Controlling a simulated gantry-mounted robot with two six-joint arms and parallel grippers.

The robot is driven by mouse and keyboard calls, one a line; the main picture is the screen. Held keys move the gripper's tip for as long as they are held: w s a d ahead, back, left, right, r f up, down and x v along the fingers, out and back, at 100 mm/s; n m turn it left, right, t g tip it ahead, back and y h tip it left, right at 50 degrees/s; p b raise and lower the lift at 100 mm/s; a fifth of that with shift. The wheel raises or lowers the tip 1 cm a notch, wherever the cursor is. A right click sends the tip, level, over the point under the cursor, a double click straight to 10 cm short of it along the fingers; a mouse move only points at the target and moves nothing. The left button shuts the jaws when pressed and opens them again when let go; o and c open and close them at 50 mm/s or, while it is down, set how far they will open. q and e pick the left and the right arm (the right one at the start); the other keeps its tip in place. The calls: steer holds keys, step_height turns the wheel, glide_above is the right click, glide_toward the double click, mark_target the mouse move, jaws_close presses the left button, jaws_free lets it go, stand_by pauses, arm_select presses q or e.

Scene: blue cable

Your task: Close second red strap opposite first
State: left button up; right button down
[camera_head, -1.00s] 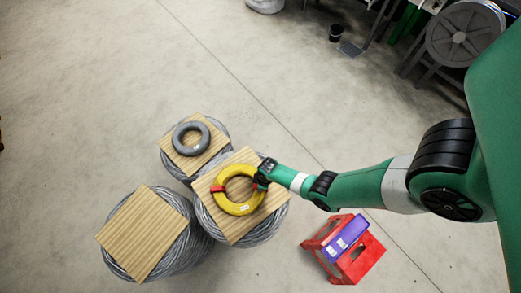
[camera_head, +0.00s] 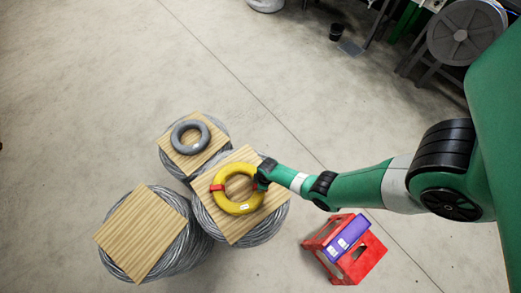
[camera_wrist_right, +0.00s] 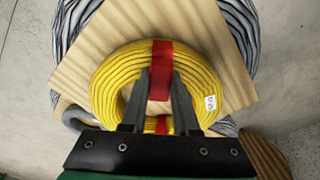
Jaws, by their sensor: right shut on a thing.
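A yellow ring-shaped cable coil (camera_head: 236,208) lies flat on a square wooden board. One red strap (camera_head: 217,188) is around its left side; it also shows low in the right wrist view (camera_wrist_right: 161,124), beyond the gripper's base. Another red strap (camera_wrist_right: 161,75) wraps the opposite side, at the top of the wrist view. My right gripper (camera_head: 262,180) is at the coil's right side, its two fingers (camera_wrist_right: 160,78) shut on this second strap. In the head view the gripper hides most of that strap. My left gripper is not in view.
The board (camera_head: 240,237) rests on a grey cable spool. Behind it, a grey ring (camera_head: 190,149) lies on another board. An empty board (camera_head: 142,232) tops a third spool. A red stool (camera_head: 361,266) with a purple box (camera_head: 347,238) stands right. Open floor surrounds them.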

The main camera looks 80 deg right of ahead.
steer(key=shift+f, duration=0.1)
steer(key=shift+f+b, duration=0.3)
steer(key=shift+b, duration=0.05)
steer(key=shift+r, duration=0.2)
steer(key=shift+r+p, duration=0.45)
steer(key=shift+p, duration=0.2)
steer(key=shift+r, duration=0.1)
steer(key=shift+r+p, duration=0.55)
steer(key=shift+p, duration=0.05)
